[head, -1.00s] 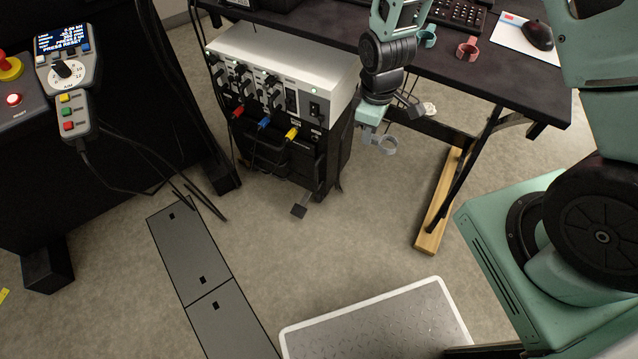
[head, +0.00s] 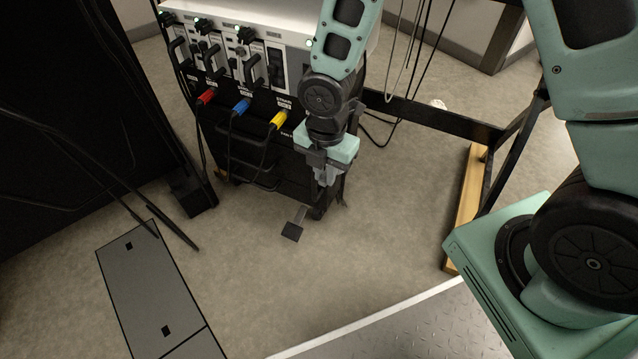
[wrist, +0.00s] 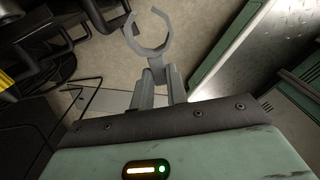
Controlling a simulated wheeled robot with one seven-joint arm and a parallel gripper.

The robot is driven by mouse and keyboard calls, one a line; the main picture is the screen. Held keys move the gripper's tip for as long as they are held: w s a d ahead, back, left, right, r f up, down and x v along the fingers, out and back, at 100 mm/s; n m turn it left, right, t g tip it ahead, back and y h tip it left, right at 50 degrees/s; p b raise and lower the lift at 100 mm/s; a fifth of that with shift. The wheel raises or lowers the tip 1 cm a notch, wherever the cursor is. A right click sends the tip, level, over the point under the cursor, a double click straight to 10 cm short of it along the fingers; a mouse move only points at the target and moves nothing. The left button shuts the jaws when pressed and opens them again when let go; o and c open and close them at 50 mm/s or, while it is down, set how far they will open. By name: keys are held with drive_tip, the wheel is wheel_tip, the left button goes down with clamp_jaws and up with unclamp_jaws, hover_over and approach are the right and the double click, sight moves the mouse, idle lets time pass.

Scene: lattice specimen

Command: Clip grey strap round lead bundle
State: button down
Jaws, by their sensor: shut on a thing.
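My gripper (head: 324,172) is at the right front of the equipment cabinet, pointing down. In the wrist view its fingers (wrist: 157,88) are shut on the grey strap (wrist: 151,51). The strap is an open ring on a short stem, its gap facing away from the fingers, with nothing inside it. In the head view the strap is mostly hidden by the gripper. Leads run down the cabinet front from a red plug (head: 206,97), a blue plug (head: 240,107) and a yellow plug (head: 279,119). The gripper is right of and below the yellow plug, apart from the leads.
The cabinet's panel (head: 290,52) carries knobs and handles. A grey floor plate (head: 150,285) lies at left and a metal platform (head: 425,325) at front right. Open floor lies between them.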

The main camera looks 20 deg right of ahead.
drive_tip(key=shift+w+a+f+n, duration=0.2)
drive_tip(key=shift+f+n, duration=0.2)
drive_tip(key=shift+f, duration=0.2)
drive_tip(key=shift+w+d+r, duration=0.1)
drive_tip(key=shift+w+d, duration=1.65)
drive_tip(key=shift+d, duration=0.15)
drive_tip(key=shift+p, duration=0.6)
drive_tip(key=shift+w+d, duration=0.2)
drive_tip(key=shift+w+d+p, duration=0.45)
drive_tip(key=shift+d+p, duration=0.05)
drive_tip(key=shift+p, duration=0.15)
